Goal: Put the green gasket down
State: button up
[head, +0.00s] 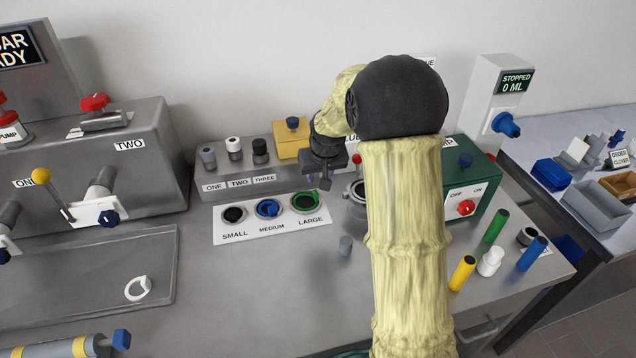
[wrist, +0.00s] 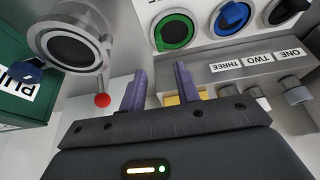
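The green gasket (head: 294,203) is a ring lying on the LARGE spot of the white labelled board (head: 240,236). It also shows in the wrist view (wrist: 158,36), around a dark round centre, beyond the fingertips and apart from them. A blue piece (head: 267,208) sits on the MEDIUM spot, and the SMALL spot shows a black disc (head: 233,214). My gripper (head: 322,183) is above and just behind the board's right end. In the wrist view its two purple fingers (wrist: 160,82) stand apart with nothing held between them.
Behind the board is a grey ledge labelled ONE, TWO, THREE (head: 238,184) with capped posts and a yellow block (head: 290,138). A green box (head: 474,185) with a red knob stands right. The counter's front middle is mostly clear.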

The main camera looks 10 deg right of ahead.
jog(key=shift+s+r, duration=0.2)
jog(key=shift+r, duration=0.3)
jog(key=shift+s, duration=0.15)
jog(key=s+a+f+g, duration=0.1)
jog(key=s+a+g, duration=0.1)
jog(key=s, duration=2.3)
jog(key=shift+s+f, duration=0.25)
jog(key=shift+s, duration=0.05)
jog(key=p+v, duration=0.2)
jog(key=w+p+v, duration=0.1)
jog(key=p+v, duration=0.2)
jog(key=shift+r, duration=0.35)
